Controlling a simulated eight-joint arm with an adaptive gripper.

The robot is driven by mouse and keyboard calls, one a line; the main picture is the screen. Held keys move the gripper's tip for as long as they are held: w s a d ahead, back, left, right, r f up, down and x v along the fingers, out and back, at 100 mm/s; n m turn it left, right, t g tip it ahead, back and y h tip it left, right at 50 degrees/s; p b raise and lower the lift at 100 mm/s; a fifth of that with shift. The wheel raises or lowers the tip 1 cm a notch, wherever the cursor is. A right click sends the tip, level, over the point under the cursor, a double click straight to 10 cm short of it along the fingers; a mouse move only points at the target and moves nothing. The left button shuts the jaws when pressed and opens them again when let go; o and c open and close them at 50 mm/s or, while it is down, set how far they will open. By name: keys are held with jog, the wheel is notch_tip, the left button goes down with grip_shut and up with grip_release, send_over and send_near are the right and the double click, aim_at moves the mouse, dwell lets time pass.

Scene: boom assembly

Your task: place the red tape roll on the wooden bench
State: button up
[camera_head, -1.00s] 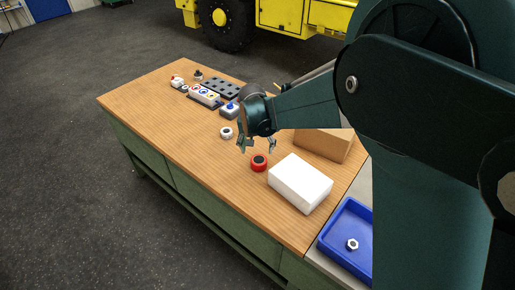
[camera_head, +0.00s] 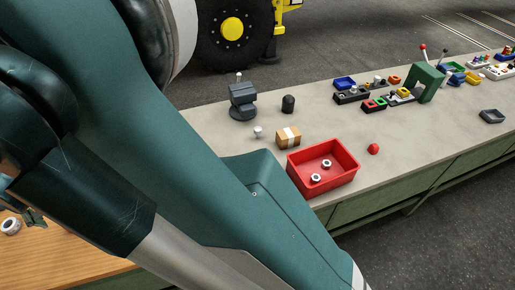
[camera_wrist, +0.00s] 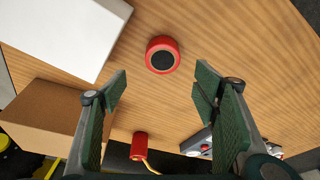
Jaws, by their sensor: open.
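The red tape roll (camera_wrist: 162,54), with a dark centre, lies on the wooden bench (camera_wrist: 205,25) in the wrist view. It also lies beyond my gripper (camera_wrist: 160,84), whose fingers are spread wide with nothing between them. The roll looks apart from both fingers. In the head view the wooden bench (camera_head: 70,268) shows only at the lower left, with part of my gripper (camera_head: 34,217) over it. The red tape roll is hidden or out of frame there.
In the wrist view, a white box (camera_wrist: 65,35) and a cardboard box (camera_wrist: 50,115) stand left; a red cylinder (camera_wrist: 139,146) lies below. In the head view, a white roll (camera_head: 11,226) is by my gripper; a red bin (camera_head: 345,178) stands on a grey bench (camera_head: 220,143).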

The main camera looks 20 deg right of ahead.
jog(key=w+d+r+m+t, duration=0.15)
jog(key=d+r, duration=0.45)
jog(key=d, duration=0.7)
jog(key=w+d+r, duration=0.2)
jog(key=d+r, duration=0.4)
jog(key=d, duration=0.7)
jog(key=w+d+r+m, duration=0.1)
jog(key=d+r, duration=0.6)
jog(key=d, duration=0.6)
jog(key=s+d+r, duration=0.1)
jog(key=s+d, duration=0.2)
jog(key=d, duration=0.3)
jog(key=s+d+r+m+t, duration=0.1)
jog(key=s+d, duration=0.1)
jog(key=d, duration=0.4)
jog(key=s+d+r, duration=0.1)
jog(key=s+d, duration=0.2)
jog(key=d, duration=0.4)
jog(key=s+d+f+m+t+h, duration=0.1)
jog(key=s+d+f+m+t, duration=0.1)
jog(key=s+d, duration=0.9)
jog(key=shift+s+d+f, duration=0.3)
jog(key=shift+d+f, duration=0.55)
jog(key=shift+d, duration=0.2)
